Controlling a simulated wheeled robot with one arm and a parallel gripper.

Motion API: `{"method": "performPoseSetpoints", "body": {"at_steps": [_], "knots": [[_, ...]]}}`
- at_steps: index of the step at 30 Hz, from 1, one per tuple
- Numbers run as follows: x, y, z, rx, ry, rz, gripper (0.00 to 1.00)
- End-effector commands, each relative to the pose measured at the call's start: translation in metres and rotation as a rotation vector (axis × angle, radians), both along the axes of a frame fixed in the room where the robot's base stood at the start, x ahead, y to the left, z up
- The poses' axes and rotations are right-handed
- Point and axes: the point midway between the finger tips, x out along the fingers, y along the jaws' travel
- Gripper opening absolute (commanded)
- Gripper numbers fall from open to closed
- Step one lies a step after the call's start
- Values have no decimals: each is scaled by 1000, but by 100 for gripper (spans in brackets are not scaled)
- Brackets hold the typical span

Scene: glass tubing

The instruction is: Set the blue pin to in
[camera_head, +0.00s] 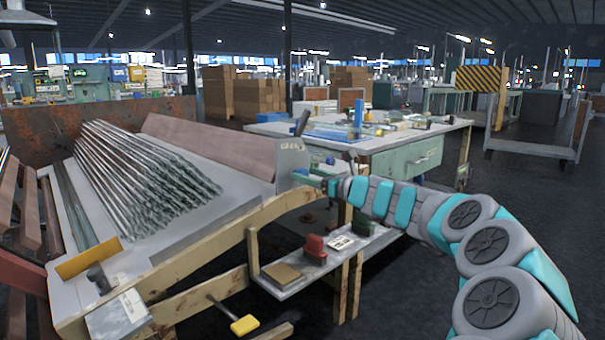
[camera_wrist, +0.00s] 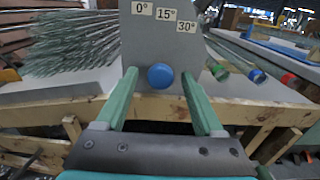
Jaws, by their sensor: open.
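The blue pin (camera_wrist: 160,76) shows in the wrist view as a round blue knob on the front of an upright grey plate (camera_wrist: 155,45). The plate carries the marks 0°, 15° and 30° above the pin. My gripper (camera_wrist: 159,84) is open, with one green finger on each side of the pin. I cannot tell whether the fingers touch it. How deep the pin sits in the plate is hidden behind its head. In the head view the grey plate (camera_head: 288,158) stands at the bench's right end, with my gripper (camera_head: 328,184) close in front.
A bundle of glass tubes (camera_head: 150,175) lies on the sloped bench left of the plate. Green, blue (camera_wrist: 258,76) and red capped pieces lie right of the plate in the wrist view. A low shelf (camera_head: 300,275) with a red block (camera_head: 314,245) sits below my gripper.

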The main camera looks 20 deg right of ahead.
Motion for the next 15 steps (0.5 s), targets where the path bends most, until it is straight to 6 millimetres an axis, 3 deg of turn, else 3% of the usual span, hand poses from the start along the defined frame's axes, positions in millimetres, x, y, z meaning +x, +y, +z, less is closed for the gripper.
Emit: {"method": "performPoseSetpoints", "body": {"at_steps": [6,15], "knots": [[-33,-13,2,-1,-3,-3,70],[-46,-16,0,0,0,0,70]]}}
